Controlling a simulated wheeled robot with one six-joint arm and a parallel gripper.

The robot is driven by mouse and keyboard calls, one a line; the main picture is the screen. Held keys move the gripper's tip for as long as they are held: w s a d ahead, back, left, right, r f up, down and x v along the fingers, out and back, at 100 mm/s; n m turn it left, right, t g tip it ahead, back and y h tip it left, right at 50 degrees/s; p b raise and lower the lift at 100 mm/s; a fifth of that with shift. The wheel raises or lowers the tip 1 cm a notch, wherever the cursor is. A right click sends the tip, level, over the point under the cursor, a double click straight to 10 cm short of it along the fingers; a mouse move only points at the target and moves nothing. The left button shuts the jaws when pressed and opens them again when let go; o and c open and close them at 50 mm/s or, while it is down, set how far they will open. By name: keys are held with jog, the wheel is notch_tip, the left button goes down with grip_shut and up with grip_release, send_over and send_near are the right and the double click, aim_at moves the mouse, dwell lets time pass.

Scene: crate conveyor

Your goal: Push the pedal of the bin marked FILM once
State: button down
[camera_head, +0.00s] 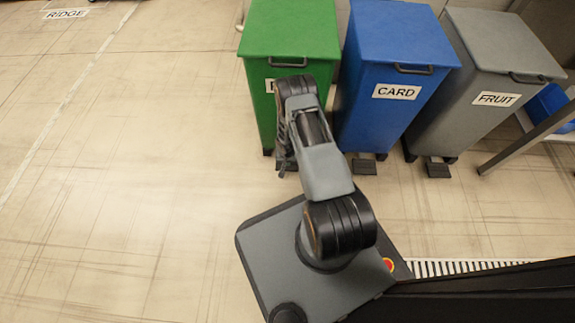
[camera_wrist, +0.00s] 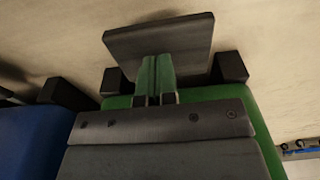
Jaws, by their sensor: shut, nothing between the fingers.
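The green bin (camera_head: 290,40) stands at the left of the row in the head view. My arm covers most of its white label (camera_head: 270,86), so the word cannot be read. My gripper (camera_head: 284,168) is low in front of this bin, and its tips are partly hidden by the arm. In the wrist view my gripper (camera_wrist: 157,80) is shut and empty, its fingers pointing at the dark pedal plate (camera_wrist: 160,38) and overlapping it. I cannot tell whether they touch. The green bin (camera_wrist: 262,130) shows behind the gripper.
The blue bin (camera_head: 385,35) marked CARD and the grey bin (camera_head: 490,45) marked FRUIT stand to the right, each with a dark pedal (camera_head: 363,167) (camera_head: 437,169). A metal-framed stand (camera_head: 525,138) is at the far right. The floor on the left is clear.

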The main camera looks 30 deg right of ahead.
jog(key=shift+f, duration=0.55)
jog(key=shift+f, duration=0.1)
